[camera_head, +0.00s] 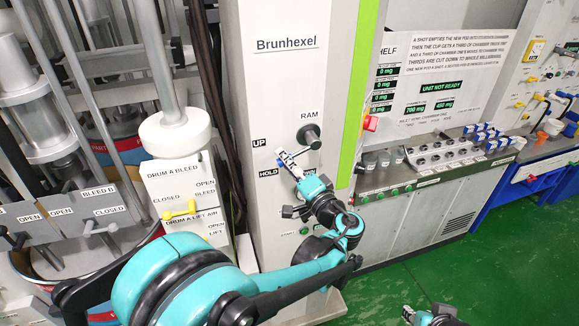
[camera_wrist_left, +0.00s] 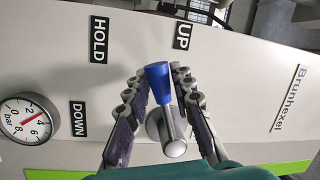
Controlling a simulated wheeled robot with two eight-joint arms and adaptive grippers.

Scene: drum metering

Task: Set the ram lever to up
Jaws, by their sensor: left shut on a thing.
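The ram lever is a metal rod with a blue knob (camera_wrist_left: 157,72) on a round hub, seen in the left wrist view; its pivot (camera_head: 309,135) shows under the RAM label in the head view. The blue end points between the HOLD label (camera_wrist_left: 98,39) and the UP label (camera_wrist_left: 183,36). My left gripper (camera_head: 288,158) is shut on the lever, with one finger on each side of it in the left wrist view (camera_wrist_left: 160,88). In the head view the gripper hides much of the lever. Part of my right gripper (camera_head: 432,316) shows at the bottom edge.
A pressure gauge (camera_wrist_left: 27,118) and a DOWN label (camera_wrist_left: 78,119) are on the same panel. Drum valves with a yellow handle (camera_head: 180,210) stand at the left. Green floor lies open at lower right.

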